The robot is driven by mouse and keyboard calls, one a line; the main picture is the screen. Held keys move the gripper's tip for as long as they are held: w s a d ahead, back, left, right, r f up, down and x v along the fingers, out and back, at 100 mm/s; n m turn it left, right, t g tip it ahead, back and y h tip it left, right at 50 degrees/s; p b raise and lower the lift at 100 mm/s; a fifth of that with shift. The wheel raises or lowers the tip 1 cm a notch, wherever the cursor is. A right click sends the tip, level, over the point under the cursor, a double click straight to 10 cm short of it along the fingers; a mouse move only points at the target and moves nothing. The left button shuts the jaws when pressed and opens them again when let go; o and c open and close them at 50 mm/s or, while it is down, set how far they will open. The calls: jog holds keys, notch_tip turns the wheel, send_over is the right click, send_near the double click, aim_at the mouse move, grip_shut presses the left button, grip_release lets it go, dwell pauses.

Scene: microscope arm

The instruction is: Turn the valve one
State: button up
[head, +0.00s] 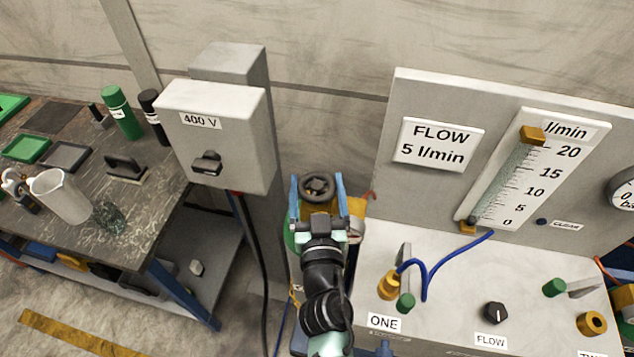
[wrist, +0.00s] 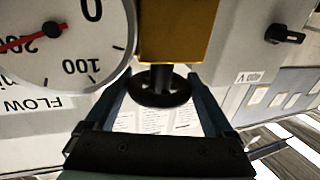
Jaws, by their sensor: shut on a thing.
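A dark round handwheel (head: 317,187) sits on top of a cylinder partly hidden behind my arm. My gripper (head: 319,194) has one blue finger on each side of the wheel and is shut on it. The wrist view shows the handwheel (wrist: 162,92) between the fingers, under a brass block (wrist: 178,32). On the grey bench, a label reading ONE (head: 384,322) lies by a brass fitting (head: 389,286) and a green-tipped lever (head: 405,302). A blue hose (head: 428,280) runs from there to the flow meter. I cannot tell how far the wheel is turned.
A grey 400 V switch box (head: 215,135) stands left of my gripper. A flow meter panel (head: 448,95) rises at the right, with a FLOW knob (head: 495,312) below. A dark workbench (head: 110,225) with a jug (head: 60,195) is at left. A gauge (wrist: 65,40) is close in the wrist view.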

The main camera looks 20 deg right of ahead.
jog(key=n+y+p, duration=0.1)
jog(key=p, duration=0.3)
jog(key=shift+r+y, duration=0.3)
jog(key=shift+r, duration=0.05)
jog(key=n+y+p, duration=0.1)
jog(key=y+p, duration=0.1)
jog(key=p, duration=0.3)
jog(key=shift+d+t, duration=0.1)
jog(key=shift+t, duration=0.3)
jog(key=shift+n+y+p, duration=0.4)
jog(key=shift+p, duration=0.2)
jog(key=shift+f+n+y+p, duration=0.1)
jog(key=shift+n+y+p, duration=0.5)
jog(key=shift+y, duration=0.2)
jog(key=shift+f+n+y, duration=0.2)
jog(key=shift+n+y, duration=0.5)
jog(key=shift+y, duration=0.5)
jog(key=o, duration=1.1)
